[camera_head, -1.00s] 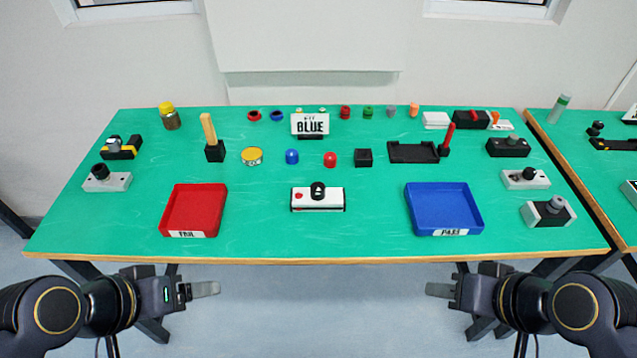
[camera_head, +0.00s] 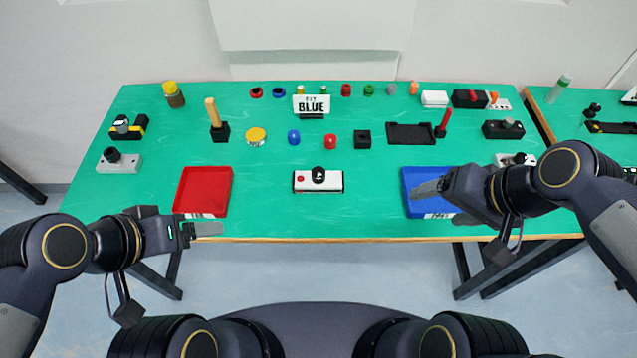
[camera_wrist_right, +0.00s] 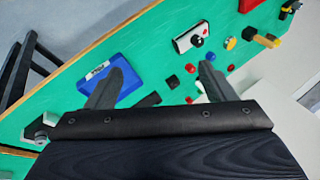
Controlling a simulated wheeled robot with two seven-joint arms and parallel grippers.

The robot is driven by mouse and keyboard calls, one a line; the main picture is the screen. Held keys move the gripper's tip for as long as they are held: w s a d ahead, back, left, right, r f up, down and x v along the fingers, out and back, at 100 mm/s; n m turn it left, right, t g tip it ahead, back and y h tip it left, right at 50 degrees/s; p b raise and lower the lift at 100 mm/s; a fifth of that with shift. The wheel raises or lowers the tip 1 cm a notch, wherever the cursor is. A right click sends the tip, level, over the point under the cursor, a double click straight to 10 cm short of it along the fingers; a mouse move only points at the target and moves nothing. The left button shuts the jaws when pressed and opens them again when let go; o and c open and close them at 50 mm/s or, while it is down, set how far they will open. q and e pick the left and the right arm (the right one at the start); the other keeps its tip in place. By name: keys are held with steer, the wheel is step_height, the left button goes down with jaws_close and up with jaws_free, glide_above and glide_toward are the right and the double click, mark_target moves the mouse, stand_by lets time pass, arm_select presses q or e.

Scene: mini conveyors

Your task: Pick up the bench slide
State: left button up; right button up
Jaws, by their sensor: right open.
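The white and black unit (camera_head: 304,187) with a black knob and a red button sits at the front middle of the green table; I take it as the bench slide. It also shows in the right wrist view (camera_wrist_right: 183,42), ahead of the fingers. My right gripper (camera_head: 428,189) is open and empty, above the blue tray and to the right of the unit. Its two spread fingers show in the right wrist view (camera_wrist_right: 158,86). My left gripper (camera_head: 207,229) is at the table's front edge, below the red tray; its jaw opening is seen edge-on.
The red tray (camera_head: 184,201) stands left of the unit and the blue tray (camera_head: 411,178) right of it. Behind are a BLUE sign (camera_head: 312,104), a black fixture (camera_head: 405,139), a yellow-topped tin (camera_head: 256,137) and several caps. The table around the unit is clear.

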steer(key=w+a+f+m+g+y+b, duration=0.3)
steer(key=w+f+m+b, duration=0.15)
steer(key=w+f, duration=0.6)
steer(key=m+g+y+b, duration=0.1)
steer(key=m+y+b, duration=0.2)
steer(key=m+y, duration=0.45)
glide_toward(346, 180)
steer(key=shift+m+h, duration=0.75)
steer(key=shift+m, duration=0.05)
steer(key=s+a+r, duration=0.2)
steer(key=r, duration=0.1)
steer(key=shift+a+r, duration=0.3)
steer(key=shift+w+a+f, duration=0.1)
steer(key=shift+a+f, duration=0.05)
steer(key=shift+f, duration=0.1)
steer(key=shift+a+f, duration=0.15)
steer(key=shift+a, duration=0.15)
steer(key=p+x, duration=0.2)
steer(key=x, duration=0.4)
steer(key=shift+a+f+p, duration=0.1)
steer(key=shift+a+p, duration=0.1)
steer(key=shift+p, duration=0.1)
steer(key=shift+a+f, duration=0.2)
steer(key=shift+a, duration=0.1)
steer(key=shift+c, duration=0.3)
steer(key=c, duration=1.2)
